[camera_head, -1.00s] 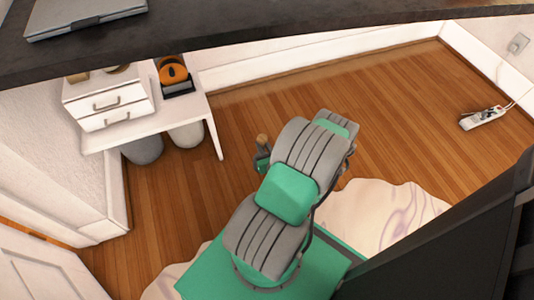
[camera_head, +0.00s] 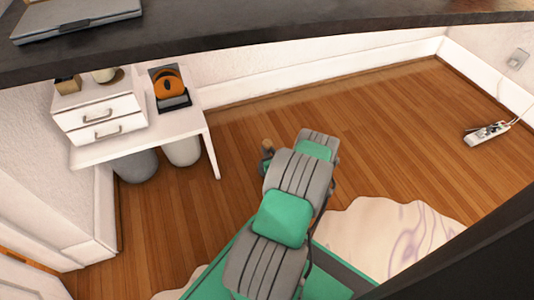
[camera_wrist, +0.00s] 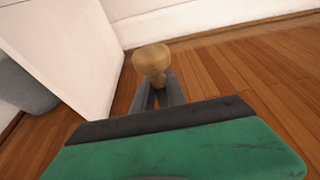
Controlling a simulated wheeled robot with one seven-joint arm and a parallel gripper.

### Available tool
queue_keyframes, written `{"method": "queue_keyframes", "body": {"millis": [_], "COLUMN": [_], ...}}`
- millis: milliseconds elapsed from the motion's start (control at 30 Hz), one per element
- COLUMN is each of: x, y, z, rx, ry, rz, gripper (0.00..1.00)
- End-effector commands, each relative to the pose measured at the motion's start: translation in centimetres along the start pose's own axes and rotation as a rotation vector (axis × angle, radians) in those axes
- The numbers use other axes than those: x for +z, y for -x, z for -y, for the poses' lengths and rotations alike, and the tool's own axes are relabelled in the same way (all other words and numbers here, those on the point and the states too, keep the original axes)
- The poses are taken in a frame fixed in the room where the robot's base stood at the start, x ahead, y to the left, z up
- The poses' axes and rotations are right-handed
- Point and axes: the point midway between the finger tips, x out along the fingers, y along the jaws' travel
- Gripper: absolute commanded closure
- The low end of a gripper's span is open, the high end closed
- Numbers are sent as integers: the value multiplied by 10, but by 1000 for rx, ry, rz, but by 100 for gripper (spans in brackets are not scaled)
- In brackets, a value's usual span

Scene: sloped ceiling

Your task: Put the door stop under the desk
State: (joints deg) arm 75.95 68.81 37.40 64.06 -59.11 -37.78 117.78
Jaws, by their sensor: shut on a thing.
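The door stop (camera_head: 267,144) looks like a small tan wooden knob. My gripper (camera_head: 267,155) is shut on it above the floor, right of the white desk (camera_head: 160,133). In the wrist view the door stop (camera_wrist: 152,59) stands out beyond my gripper's fingers (camera_wrist: 156,92), its lower part between them. The desk's white side panel (camera_wrist: 72,42) is close by on the left there. In the head view, my arm hides part of the gripper. The door stop is outside the desk's footprint, and its exact height cannot be told.
White drawers (camera_head: 100,115) and an orange-and-black object (camera_head: 168,88) are on top. A dark tabletop (camera_head: 240,22) with a laptop crosses the foreground. A power strip (camera_head: 487,133) lies right; a pale rug (camera_head: 385,235) is near my base.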

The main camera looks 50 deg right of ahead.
Motion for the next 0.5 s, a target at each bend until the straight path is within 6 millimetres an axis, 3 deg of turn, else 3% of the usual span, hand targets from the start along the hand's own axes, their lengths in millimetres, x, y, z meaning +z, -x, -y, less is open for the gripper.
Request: {"method": "queue_keyframes", "body": {"millis": [267,500], "x": [-29,-29], "y": [-16,-17], "z": [5,5], "rx": [-1,-2], "ry": [2,4], "rz": [6,8], "gripper": [100,100]}}
